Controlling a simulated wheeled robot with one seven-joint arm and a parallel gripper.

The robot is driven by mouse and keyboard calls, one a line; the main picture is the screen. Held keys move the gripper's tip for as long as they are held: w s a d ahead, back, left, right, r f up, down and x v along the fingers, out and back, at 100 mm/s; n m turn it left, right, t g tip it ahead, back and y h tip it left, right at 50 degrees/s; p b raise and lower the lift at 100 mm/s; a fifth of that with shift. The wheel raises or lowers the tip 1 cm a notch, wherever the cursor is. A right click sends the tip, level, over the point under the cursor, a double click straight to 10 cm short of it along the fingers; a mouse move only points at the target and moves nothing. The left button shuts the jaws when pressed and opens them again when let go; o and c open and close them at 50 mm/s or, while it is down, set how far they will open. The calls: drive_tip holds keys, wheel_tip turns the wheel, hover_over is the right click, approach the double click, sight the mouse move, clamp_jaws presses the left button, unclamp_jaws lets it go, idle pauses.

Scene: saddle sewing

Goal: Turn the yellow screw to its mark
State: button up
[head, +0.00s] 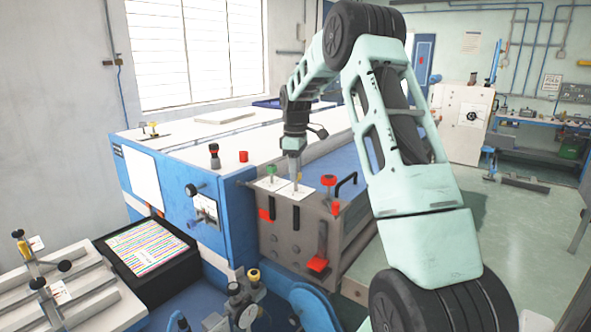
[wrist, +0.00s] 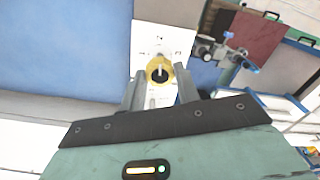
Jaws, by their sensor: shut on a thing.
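The yellow screw (wrist: 159,66) shows in the wrist view as a yellow ring with a dark centre and a pale bar. It sits on a white plate (wrist: 172,33) with small dark marks around the screw. My gripper (wrist: 160,79) has one finger on each side of the screw and is shut on it. In the head view my gripper (head: 295,178) points down onto the white plate (head: 304,194) on top of the grey machine block. There the fingers hide the screw. Which mark the pale bar lines up with is too small to tell.
A green knob (head: 271,170) stands close left of my gripper and a red knob (head: 328,181) close right. A black handle (head: 346,184) is further right. A black box with coloured stripes (head: 148,250) and a fixture (head: 60,290) lie at the front left.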

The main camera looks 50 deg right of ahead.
drive_tip(key=shift+w+r+n, duration=0.1)
drive_tip(key=shift+r+n, duration=0.05)
drive_tip(key=shift+n, duration=0.15)
drive_tip(key=o, duration=1)
drive_tip(key=shift+c, duration=0.2)
wheel_tip(320, 180, up, 17)
drive_tip(key=b, duration=0.3)
drive_tip(key=shift+r, duration=0.15)
